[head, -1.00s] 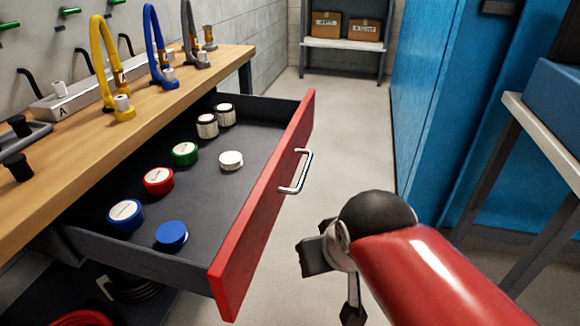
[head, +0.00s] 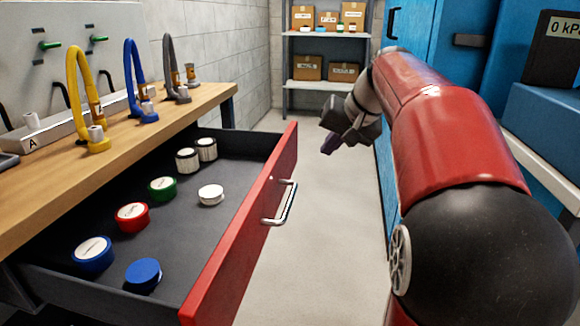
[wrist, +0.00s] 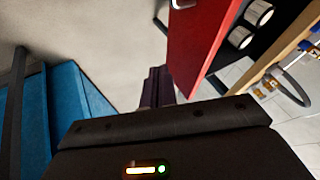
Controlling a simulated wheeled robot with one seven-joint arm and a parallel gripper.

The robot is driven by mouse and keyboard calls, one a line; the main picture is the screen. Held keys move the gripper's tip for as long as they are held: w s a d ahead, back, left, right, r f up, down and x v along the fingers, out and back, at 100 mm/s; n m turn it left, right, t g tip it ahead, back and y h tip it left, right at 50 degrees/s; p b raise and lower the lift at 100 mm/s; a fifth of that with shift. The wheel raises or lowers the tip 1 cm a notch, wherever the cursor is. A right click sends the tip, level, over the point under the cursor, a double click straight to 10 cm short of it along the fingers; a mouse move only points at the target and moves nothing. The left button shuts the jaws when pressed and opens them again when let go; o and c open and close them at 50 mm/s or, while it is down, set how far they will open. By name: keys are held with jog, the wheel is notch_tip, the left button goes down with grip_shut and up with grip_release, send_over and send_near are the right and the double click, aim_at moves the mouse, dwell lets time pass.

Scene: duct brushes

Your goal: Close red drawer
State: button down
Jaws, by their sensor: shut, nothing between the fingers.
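The red drawer (head: 243,238) is pulled out from under the wooden bench and stands open, with its silver bar handle (head: 281,203) on the front. Inside lie blue, red, green and white round containers and two white-labelled jars. My gripper (head: 328,146) is shut and empty, held in the air to the right of the drawer's far end and apart from its front. In the wrist view the closed fingers (wrist: 157,88) point toward the floor beside the red drawer front (wrist: 200,40), and part of the handle (wrist: 182,3) shows at the top edge.
The wooden bench (head: 205,100) holds yellow, blue and grey hoses (head: 135,80). Blue cabinets (head: 455,60) stand on the right. A shelf with cardboard boxes (head: 308,67) is at the back. The floor (head: 325,215) between drawer and cabinets is clear.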

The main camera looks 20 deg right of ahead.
jog(key=w+a+f, duration=0.1)
jog(key=w+f, duration=0.1)
jog(key=w, duration=0.1)
jog(key=w+a+f, duration=0.1)
jog(key=w+f, duration=0.2)
jog(key=w+a+f, duration=0.1)
jog(key=w+f, duration=0.1)
jog(key=w, duration=0.2)
jog(key=shift+a+f+b, duration=0.2)
jog(key=shift+f+b, duration=0.1)
jog(key=shift+b, duration=0.1)
jog(key=shift+w, duration=0.1)
